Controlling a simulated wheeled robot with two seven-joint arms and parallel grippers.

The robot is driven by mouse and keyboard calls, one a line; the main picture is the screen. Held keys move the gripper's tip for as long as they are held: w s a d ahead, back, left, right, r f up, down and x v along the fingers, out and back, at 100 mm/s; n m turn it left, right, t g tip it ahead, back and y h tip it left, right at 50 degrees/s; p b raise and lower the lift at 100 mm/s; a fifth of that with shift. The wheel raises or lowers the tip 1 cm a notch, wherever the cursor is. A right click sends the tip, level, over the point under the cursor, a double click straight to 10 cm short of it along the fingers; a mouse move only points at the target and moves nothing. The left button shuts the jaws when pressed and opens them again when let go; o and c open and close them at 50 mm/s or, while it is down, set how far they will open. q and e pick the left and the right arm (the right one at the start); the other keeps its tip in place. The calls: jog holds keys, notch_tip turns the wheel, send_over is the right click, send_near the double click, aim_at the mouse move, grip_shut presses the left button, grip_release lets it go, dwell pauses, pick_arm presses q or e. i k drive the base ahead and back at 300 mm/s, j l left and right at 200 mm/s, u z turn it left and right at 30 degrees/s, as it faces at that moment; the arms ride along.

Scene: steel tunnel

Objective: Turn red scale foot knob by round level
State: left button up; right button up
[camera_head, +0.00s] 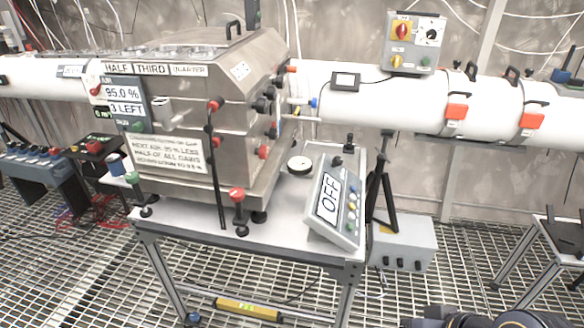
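A red knob (237,194) tops a dark foot at the front of the metal table, just right of the box's front corner. A round level (299,164), a small white-faced disc with a dark rim, lies on the tabletop right of the box. Its bubble is too small to read. A green knob (132,178) on a similar foot stands at the table's front left, and a black knob (349,139) stands at the back right. Dark parts, apparently of my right arm, show at the bottom right edge without fingertips. My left gripper is out of view.
A steel box (190,110) with labels and red knobs fills the table's left side. A tilted panel reading OFF (328,195) stands at the right. A thin black rod (213,165) hangs left of the red knob. A white pipe (375,100) runs behind.

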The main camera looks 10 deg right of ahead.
aim_at(236, 195)
jog(key=i+j+u, duration=0.1)
jog(key=j, duration=0.25)
jog(key=j+u, duration=0.15)
jog(key=j, duration=0.15)
jog(key=i+j+u, duration=0.1)
jog(key=j, duration=0.25)
jog(key=i+j+u, duration=0.1)
jog(key=i+j, duration=0.1)
jog(key=j, duration=0.1)
